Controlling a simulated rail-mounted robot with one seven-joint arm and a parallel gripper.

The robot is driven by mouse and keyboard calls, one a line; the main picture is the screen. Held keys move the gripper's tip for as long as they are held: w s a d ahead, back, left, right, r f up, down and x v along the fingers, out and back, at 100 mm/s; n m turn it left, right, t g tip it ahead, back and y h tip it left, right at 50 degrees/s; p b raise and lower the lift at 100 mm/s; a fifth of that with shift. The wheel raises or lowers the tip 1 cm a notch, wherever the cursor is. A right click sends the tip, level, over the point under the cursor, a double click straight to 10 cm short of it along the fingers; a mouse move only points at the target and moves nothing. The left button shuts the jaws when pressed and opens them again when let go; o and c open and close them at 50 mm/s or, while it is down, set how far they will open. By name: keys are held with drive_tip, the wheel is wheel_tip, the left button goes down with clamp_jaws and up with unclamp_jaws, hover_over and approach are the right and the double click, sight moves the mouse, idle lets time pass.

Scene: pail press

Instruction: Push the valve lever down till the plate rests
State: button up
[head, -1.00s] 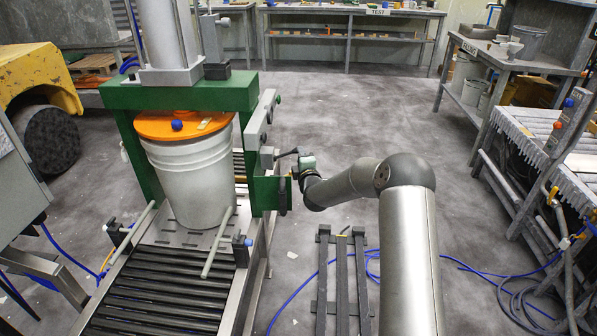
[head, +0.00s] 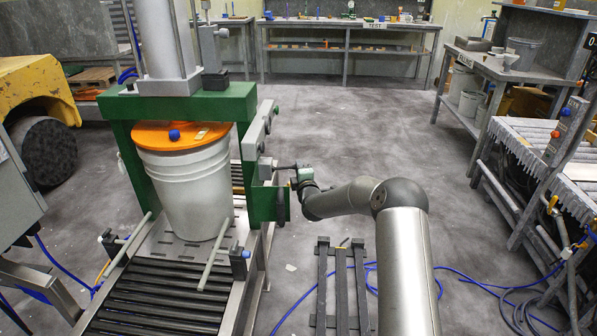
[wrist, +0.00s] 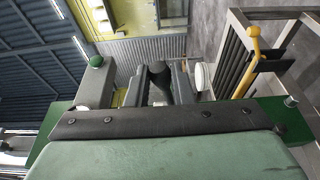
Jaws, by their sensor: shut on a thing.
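The valve lever (head: 285,167) is a short dark bar. It sticks out to the right from a grey valve box (head: 265,169) on the press's green frame (head: 185,105), and looks close to level. My gripper (head: 300,172) is at its outer end. In the wrist view my gripper (wrist: 160,88) is shut on the lever's dark rounded end (wrist: 158,72), which shows between the two fingers. A white pail (head: 188,190) stands upright under the press. I cannot make out a separate press plate under the green beam.
A roller conveyor (head: 155,300) runs toward me below the pail. A dark slatted rack (head: 340,285) and blue hoses (head: 470,282) lie on the floor. Benches (head: 345,25) stand at the back. The floor right of the press is mostly clear.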

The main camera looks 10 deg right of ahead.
drive_tip(key=shift+f, duration=0.25)
drive_tip(key=shift+f+b, duration=1.25)
drive_tip(key=shift+f, duration=0.1)
drive_tip(key=f+b, duration=0.1)
drive_tip(key=a+f+b, duration=0.1)
drive_tip(key=shift+f, duration=0.3)
drive_tip(key=o, duration=0.8)
drive_tip(key=shift+w, duration=0.1)
drive_tip(key=shift+o, duration=0.2)
